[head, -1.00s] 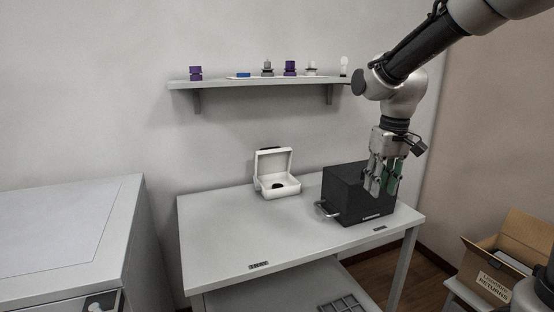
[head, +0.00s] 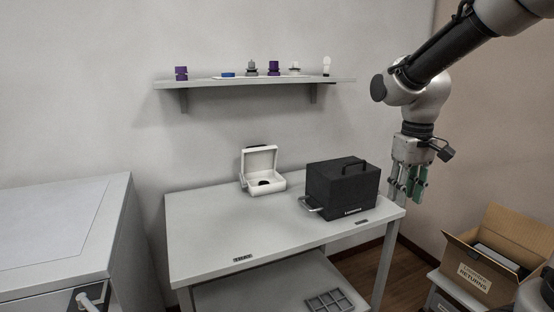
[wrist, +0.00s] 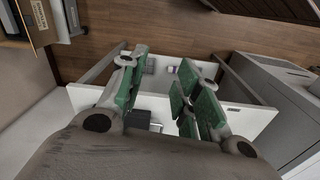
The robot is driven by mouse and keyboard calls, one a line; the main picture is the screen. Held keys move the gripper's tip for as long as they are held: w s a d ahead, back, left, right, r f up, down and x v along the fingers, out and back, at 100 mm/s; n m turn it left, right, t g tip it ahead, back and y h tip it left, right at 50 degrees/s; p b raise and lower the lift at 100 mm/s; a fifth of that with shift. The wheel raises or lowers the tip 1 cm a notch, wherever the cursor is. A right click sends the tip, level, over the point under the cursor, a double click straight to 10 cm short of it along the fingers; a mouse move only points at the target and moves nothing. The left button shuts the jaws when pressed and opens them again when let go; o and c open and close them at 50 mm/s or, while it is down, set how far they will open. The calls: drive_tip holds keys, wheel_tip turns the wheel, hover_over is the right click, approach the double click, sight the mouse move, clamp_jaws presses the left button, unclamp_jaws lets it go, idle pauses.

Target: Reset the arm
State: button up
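My arm reaches in from the upper right of the head view, bent so that my gripper (head: 408,198) points down. It hangs beside the right side of a black box with a top handle (head: 342,187), at the right end of the grey table (head: 210,228). In the wrist view my gripper (wrist: 160,85) shows its green-padded fingers spread apart with nothing between them. The tabletop (wrist: 158,105) shows behind the fingers, and part of the black box (wrist: 138,118) is visible between them.
An open white case (head: 262,186) stands at the table's back. A wall shelf (head: 240,83) holds several small items. A cardboard box (head: 490,262) stands at lower right, a grey cabinet (head: 75,275) at left. A gridded tray (head: 330,301) lies on the lower shelf.

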drive_tip(key=s+d+r+m+t, duration=0.1)
drive_tip(key=s+d+r+t, duration=0.1)
drive_tip(key=s, duration=0.6)
drive_tip(key=s+d+r+m+t, duration=0.1)
drive_tip(key=s+d, duration=0.3)
drive_tip(key=s, duration=0.5)
drive_tip(key=shift+d+r+m+t, duration=0.2)
drive_tip(key=shift+r+m+t, duration=0.2)
drive_tip(key=shift+r+t, duration=0.25)
idle(0.6)
